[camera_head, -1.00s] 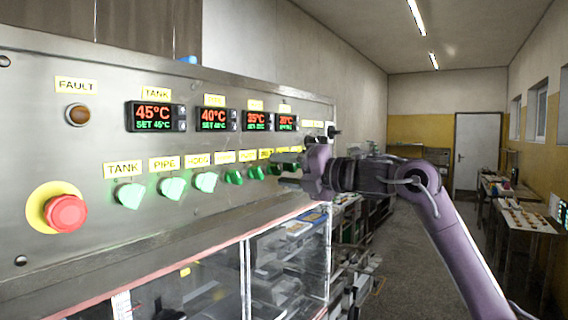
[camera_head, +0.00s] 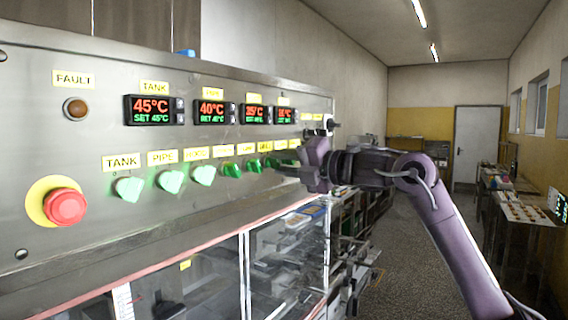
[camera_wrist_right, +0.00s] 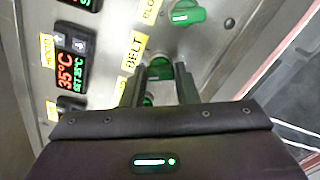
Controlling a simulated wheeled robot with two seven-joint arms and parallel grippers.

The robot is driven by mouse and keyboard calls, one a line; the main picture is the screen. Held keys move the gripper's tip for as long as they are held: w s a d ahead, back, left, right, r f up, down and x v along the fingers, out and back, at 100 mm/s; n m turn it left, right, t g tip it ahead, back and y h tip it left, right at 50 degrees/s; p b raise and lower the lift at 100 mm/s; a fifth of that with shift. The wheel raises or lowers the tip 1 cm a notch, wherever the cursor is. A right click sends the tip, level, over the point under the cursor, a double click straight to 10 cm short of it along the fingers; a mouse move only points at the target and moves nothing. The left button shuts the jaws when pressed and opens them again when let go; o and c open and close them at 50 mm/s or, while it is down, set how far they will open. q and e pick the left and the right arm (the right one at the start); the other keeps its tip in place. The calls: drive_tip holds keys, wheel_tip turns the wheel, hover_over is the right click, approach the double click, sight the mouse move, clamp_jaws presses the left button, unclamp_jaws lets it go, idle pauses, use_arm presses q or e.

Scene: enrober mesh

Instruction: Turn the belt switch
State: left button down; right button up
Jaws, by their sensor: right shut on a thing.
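The belt switch (camera_wrist_right: 158,70) is a green knob beside the yellow BELT label (camera_wrist_right: 133,55) in the right wrist view. My right gripper (camera_wrist_right: 160,84) has one finger on each side of this knob and is shut on it. The fingers hide part of the knob, so its exact angle is hard to tell. In the head view my right gripper (camera_head: 284,171) is at the right end of the row of green switches on the steel panel (camera_head: 225,205). My left gripper is not in view.
A green switch (camera_wrist_right: 183,15) sits close to the belt switch. Pale green TANK (camera_head: 129,188), PIPE (camera_head: 171,181) and a third knob (camera_head: 203,175) lie farther left. A red emergency button (camera_head: 66,207) is at the far left. Glass guarding (camera_head: 200,280) is below the panel.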

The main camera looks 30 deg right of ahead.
drive_tip(key=m+p, duration=0.1)
drive_tip(key=m, duration=0.4)
drive_tip(key=shift+f+m, duration=0.1)
drive_tip(key=shift+m, duration=0.2)
drive_tip(key=m, duration=0.5)
drive_tip(key=shift+f+m+p, duration=0.1)
drive_tip(key=shift+m+p, duration=0.2)
drive_tip(key=shift+p, duration=0.1)
drive_tip(key=o, duration=1)
